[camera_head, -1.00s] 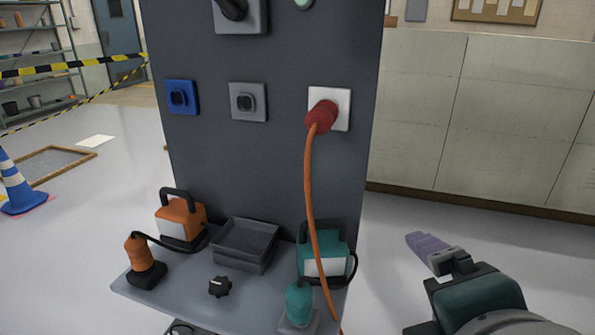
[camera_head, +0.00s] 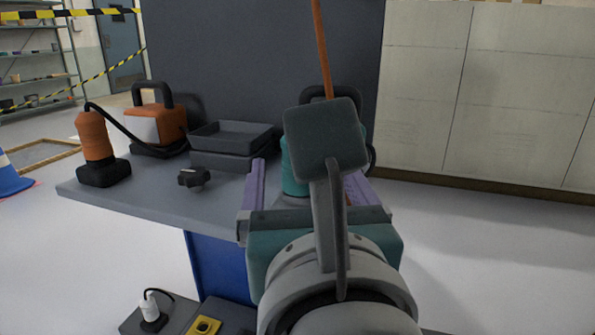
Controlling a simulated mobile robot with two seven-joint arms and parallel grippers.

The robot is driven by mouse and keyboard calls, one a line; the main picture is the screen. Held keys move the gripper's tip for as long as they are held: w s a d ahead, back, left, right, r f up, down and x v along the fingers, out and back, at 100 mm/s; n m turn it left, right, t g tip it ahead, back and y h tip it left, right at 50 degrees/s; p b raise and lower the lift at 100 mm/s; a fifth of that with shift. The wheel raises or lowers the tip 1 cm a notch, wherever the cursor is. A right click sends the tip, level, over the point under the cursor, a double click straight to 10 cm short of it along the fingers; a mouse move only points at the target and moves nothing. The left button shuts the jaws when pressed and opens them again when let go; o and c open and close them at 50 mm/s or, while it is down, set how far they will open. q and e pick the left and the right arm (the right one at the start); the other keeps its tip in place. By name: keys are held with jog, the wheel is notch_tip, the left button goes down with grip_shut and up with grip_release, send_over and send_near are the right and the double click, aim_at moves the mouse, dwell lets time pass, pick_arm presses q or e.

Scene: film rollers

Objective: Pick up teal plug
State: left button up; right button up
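The teal plug (camera_head: 291,178) stands on the grey shelf (camera_head: 130,193), mostly hidden behind my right gripper and its wrist parts. My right gripper (camera_head: 306,176) is open, with one purple finger on each side of the teal plug. I cannot tell whether either finger touches it. My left gripper is not in view.
A teal case's black handle (camera_head: 345,92) shows behind my gripper; its body is mostly hidden. An orange cable (camera_head: 321,45) hangs there. A grey tray (camera_head: 233,143), black knob (camera_head: 194,178), orange plug (camera_head: 94,140) and orange case (camera_head: 158,125) stand left on the shelf.

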aim_at(289, 185)
jog(key=shift+w, duration=1)
jog(key=w+b, duration=0.2)
jog(key=w, duration=0.2)
jog(key=shift+w+a, duration=0.1)
jog(key=shift+w, duration=0.45)
jog(key=shift+c, duration=0.4)
grip_shut()
